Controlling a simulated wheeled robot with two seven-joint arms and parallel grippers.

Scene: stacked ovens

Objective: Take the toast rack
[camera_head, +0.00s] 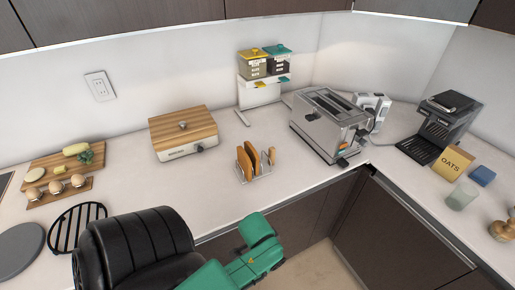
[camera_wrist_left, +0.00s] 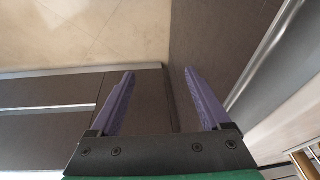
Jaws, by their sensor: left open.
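The toast rack (camera_head: 266,174) is a small wire rack holding brown slices of toast (camera_head: 245,161). It stands upright on the white counter, near the front edge, in the middle of the head view. My left arm, black and green, comes in at the bottom of the head view, nearer to me than the rack; its fingers are hidden there. In the left wrist view my left gripper (camera_wrist_left: 160,73) has its two purple fingers apart with nothing between them. My right gripper is not in view.
A silver toaster (camera_head: 328,124) stands right of the rack, a wood-topped box (camera_head: 183,133) behind left. A container stand (camera_head: 260,93) is behind it. A coffee machine (camera_head: 440,128) and an oats box (camera_head: 453,163) are farther right. The counter around the rack is clear.

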